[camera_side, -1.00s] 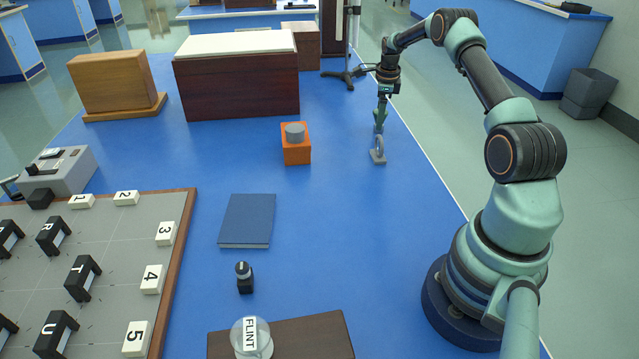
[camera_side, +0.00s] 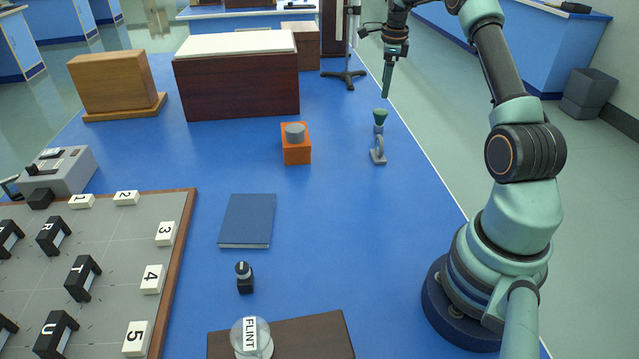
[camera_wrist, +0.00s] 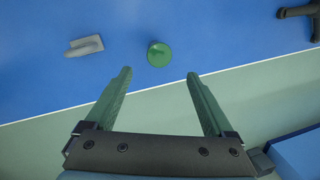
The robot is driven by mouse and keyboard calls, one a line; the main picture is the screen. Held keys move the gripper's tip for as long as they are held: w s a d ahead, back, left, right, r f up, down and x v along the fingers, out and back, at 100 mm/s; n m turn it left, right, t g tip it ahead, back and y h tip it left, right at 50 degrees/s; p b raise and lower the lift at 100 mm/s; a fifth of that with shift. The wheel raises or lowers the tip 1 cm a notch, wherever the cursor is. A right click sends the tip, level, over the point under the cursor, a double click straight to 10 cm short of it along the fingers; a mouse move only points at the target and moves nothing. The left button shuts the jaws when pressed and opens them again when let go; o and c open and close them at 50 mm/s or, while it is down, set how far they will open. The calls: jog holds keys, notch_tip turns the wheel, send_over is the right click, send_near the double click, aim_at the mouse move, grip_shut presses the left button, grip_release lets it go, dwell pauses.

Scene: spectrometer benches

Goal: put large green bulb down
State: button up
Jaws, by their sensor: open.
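The large green bulb (camera_side: 380,117) stands upright on the blue bench near its right edge, its green top above a greyish base. It also shows in the wrist view as a green disc (camera_wrist: 158,54), beyond and between my fingertips. My gripper (camera_side: 386,95) is above the bulb and apart from it. In the wrist view my gripper (camera_wrist: 159,74) is open, with its two green fingers spread and nothing between them.
A small grey metal piece (camera_side: 378,153) stands just in front of the bulb; the wrist view shows it at left (camera_wrist: 84,46). An orange block with a grey knob (camera_side: 296,147) is to the left. A black stand foot (camera_side: 344,78) is behind. The bench edge runs close by on the right.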

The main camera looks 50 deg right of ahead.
jog(key=a+r+n+t, duration=0.1)
jog(key=a+r+n, duration=0.6)
jog(key=a, duration=0.4)
jog(key=a+r+n+t, duration=0.1)
jog(key=a+r+n, duration=0.55)
jog(key=a, duration=0.55)
jog(key=s+a+f+n+t+y, duration=0.1)
jog(key=s+a+f+n+t, duration=0.1)
jog(key=s+a+n, duration=1.1)
jog(key=a+n, duration=0.3)
jog(key=a, duration=0.1)
jog(key=shift+a+f+n, duration=0.15)
jog(key=shift+f+n, duration=0.2)
jog(key=shift+f, duration=0.05)
